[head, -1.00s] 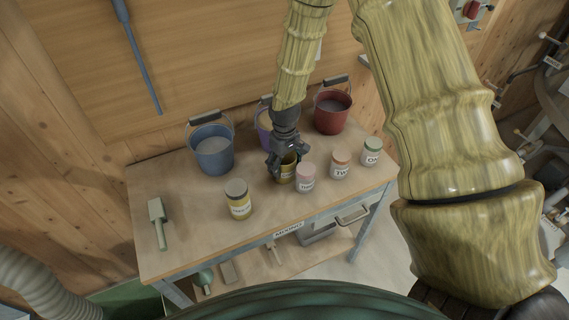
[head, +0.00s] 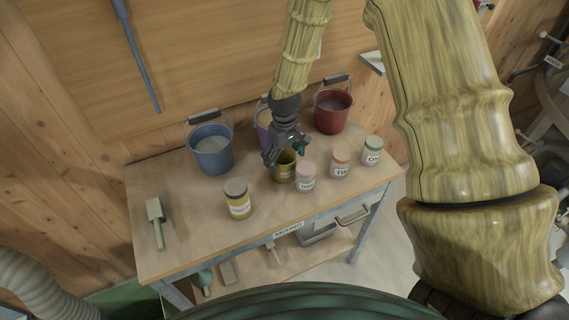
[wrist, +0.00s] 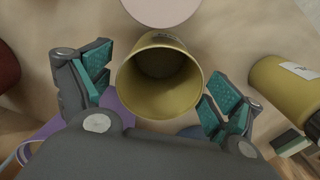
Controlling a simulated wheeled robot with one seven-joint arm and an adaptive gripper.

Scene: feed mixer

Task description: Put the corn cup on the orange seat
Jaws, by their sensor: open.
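An open yellow cup (head: 284,172) with a pale label stands upright on the table; its label is too small to read in the head view, so I cannot confirm it is the corn cup. My gripper (head: 286,154) is open just above and behind it. In the wrist view the empty-looking cup (wrist: 160,82) lies between my spread teal-padded fingers (wrist: 156,95), with a gap on both sides. I cannot make out an orange seat in either view.
Pink-lidded (head: 306,178), orange-lidded (head: 340,165) and green-lidded (head: 372,151) jars stand right of the cup. A yellow jar (head: 238,199) stands left. Blue (head: 211,149), purple (head: 263,122) and red (head: 333,108) buckets stand behind.

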